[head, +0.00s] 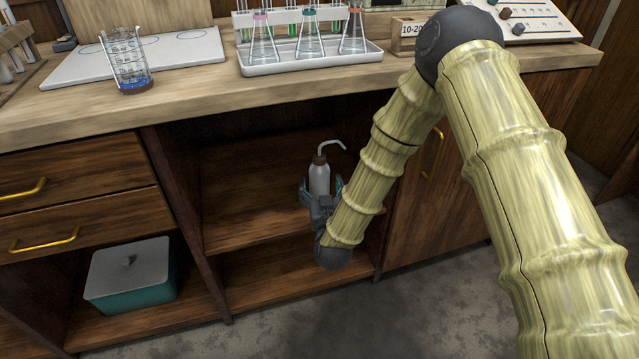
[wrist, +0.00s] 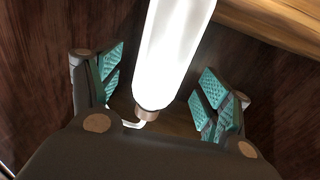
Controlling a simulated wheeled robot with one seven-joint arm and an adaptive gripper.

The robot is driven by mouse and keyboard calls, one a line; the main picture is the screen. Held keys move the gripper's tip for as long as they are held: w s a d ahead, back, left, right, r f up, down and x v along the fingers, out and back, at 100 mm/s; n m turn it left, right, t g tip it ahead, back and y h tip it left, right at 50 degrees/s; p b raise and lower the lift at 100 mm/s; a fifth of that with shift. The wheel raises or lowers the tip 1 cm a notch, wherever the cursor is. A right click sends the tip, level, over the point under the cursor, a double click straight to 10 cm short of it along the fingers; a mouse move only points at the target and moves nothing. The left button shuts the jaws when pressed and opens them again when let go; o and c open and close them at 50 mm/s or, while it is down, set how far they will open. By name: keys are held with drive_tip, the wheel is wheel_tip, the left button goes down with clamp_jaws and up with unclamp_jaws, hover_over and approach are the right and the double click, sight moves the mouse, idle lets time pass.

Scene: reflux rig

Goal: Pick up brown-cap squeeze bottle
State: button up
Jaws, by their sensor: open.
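The brown-cap squeeze bottle (head: 319,178) has a pale body, a brown cap and a bent spout. It stands upright on the middle shelf of the open cabinet in the head view. In the wrist view the white bottle (wrist: 172,55) shows between the finger pads, with its brown cap toward the palm side of the picture. My gripper (head: 322,190) reaches into the cabinet at the bottle. Its teal-padded fingers are open, one on each side of the bottle, with visible gaps in the wrist view (wrist: 158,92). My forearm and wrist hide part of the shelf.
The wooden counter (head: 205,92) overhangs the cabinet. A tray (head: 310,66) of flasks and a beaker (head: 127,70) stand on it. A teal box (head: 135,283) sits in the lower left compartment. The shelf (head: 245,220) left of the bottle is clear.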

drive_tip(key=shift+w+a+f+b, duration=0.15)
drive_tip(key=shift+w+b, duration=0.15)
drive_tip(key=shift+w, duration=0.65)
drive_tip(key=shift+w+a+r+b, duration=0.15)
drive_tip(key=shift+w+b, duration=0.15)
drive_tip(key=shift+w, duration=0.65)
drive_tip(key=shift+f, duration=0.1)
drive_tip(key=c, duration=0.8)
